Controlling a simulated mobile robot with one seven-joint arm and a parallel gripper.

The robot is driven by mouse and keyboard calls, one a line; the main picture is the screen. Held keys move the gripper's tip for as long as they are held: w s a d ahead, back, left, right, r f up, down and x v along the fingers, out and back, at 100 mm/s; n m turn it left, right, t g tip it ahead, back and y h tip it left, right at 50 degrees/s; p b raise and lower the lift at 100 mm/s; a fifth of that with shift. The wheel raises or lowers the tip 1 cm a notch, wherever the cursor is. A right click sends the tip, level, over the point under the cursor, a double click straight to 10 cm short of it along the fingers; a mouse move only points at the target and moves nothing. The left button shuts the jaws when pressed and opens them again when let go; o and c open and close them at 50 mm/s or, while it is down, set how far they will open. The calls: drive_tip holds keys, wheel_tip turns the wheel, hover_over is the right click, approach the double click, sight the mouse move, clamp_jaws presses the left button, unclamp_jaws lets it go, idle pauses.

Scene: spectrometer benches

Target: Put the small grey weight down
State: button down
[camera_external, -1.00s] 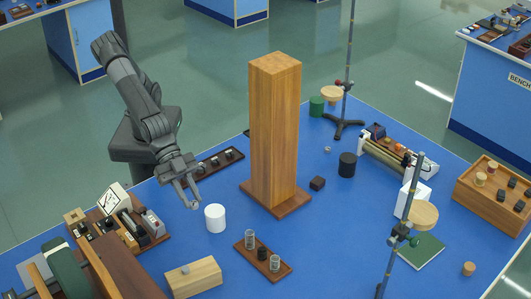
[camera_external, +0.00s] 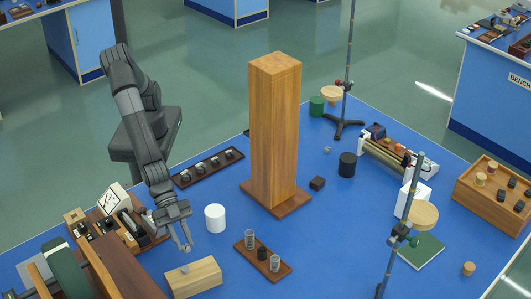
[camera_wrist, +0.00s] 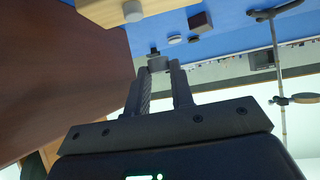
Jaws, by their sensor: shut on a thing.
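My gripper (camera_external: 184,246) points down over the front left of the blue bench, just above a pale wooden block (camera_external: 200,280). In the wrist view its two fingers (camera_wrist: 158,70) are shut on the small grey weight (camera_wrist: 157,62), which has a darker knob. The weight is too small to make out clearly in the external view. A small light grey piece (camera_external: 185,269) sits on the block's top. The block (camera_wrist: 105,12) and that piece (camera_wrist: 132,11) also show at the top of the wrist view.
A white cylinder (camera_external: 215,218) stands right of my gripper. A brown tray with glass cylinders (camera_external: 284,269) lies further right. A dark tray with several weights (camera_external: 184,180) lies behind. A tall wooden pillar (camera_external: 274,140) stands mid-bench. Brown wooden apparatus (camera_external: 115,268) is close at left.

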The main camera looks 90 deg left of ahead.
drive_tip(key=w+f, duration=0.2)
drive_tip(key=w, duration=0.1)
drive_tip(key=w+f, duration=0.1)
drive_tip(key=w, duration=0.1)
drive_tip(key=shift+w+f, duration=0.15)
drive_tip(key=shift+w, duration=0.1)
drive_tip(key=shift+f, duration=1.95)
drive_tip(key=shift+f, duration=0.15)
drive_tip(key=c, duration=1.3)
unclamp_jaws()
drive_tip(key=shift+o, duration=0.2)
drive_tip(key=shift+s+a+r, duration=0.15)
drive_tip(key=shift+r, duration=0.15)
drive_tip(key=v, duration=1.1)
drive_tip(key=shift+a+r, duration=0.2)
